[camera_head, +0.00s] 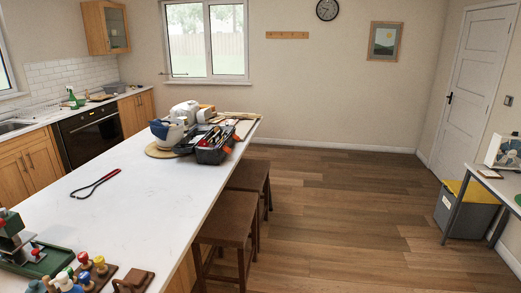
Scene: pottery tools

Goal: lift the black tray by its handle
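The black tray (208,157) stands on the far part of the long white counter, near its right edge. It looks like an open tool carrier, with several tools and small items in it. Neither of my grippers shows in the head view.
Colored knobs (84,259) and a green machine (38,260) fill the near left. Stools (228,217) line the right side.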

